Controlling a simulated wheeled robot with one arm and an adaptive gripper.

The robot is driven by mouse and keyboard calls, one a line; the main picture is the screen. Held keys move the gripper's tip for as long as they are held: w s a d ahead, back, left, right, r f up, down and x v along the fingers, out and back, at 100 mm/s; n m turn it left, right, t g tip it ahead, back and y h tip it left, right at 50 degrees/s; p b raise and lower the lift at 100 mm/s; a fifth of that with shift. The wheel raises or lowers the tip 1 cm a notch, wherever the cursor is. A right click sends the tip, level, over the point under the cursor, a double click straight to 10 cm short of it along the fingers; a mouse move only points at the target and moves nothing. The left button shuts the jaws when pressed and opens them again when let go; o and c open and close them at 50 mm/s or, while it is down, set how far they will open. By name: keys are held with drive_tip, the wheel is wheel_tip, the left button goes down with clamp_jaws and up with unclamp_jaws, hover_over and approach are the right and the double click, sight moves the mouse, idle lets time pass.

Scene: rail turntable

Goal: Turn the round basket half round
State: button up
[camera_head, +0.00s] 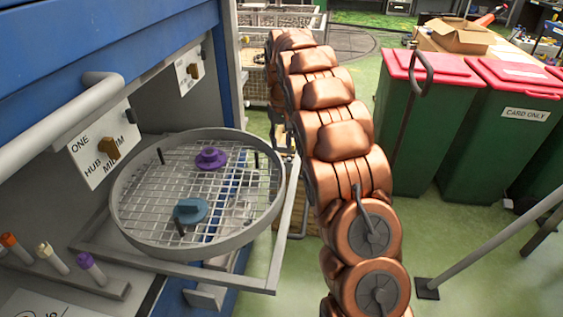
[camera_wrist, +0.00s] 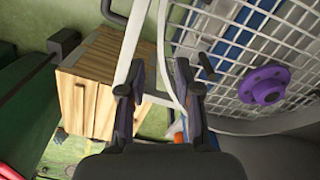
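The round basket (camera_head: 128,228) has a grey rim and a wire-mesh floor, and sits on a grey frame (camera_head: 270,270). A purple flanged hub (camera_head: 210,158) lies toward its far side and a teal one (camera_head: 190,210) toward its near side. Several dark upright pegs stand in it, one on the right (camera_head: 256,160). In the wrist view my gripper (camera_wrist: 160,85) has its fingers apart, with part of the rim (camera_wrist: 164,60) showing between them. A black peg (camera_wrist: 206,66) shows beside the right finger; contact cannot be told. The purple hub (camera_wrist: 264,85) is to the right.
Capped tubes (camera_head: 90,268) stand in a rack at lower left. Green bins with red lids (camera_head: 405,125) stand right. A wooden box (camera_wrist: 92,95) sits below.

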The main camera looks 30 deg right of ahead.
sight(281, 160)
drive_tip(key=shift+f+p, duration=1)
drive_tip(key=shift+f, duration=2.95)
clamp_jaws()
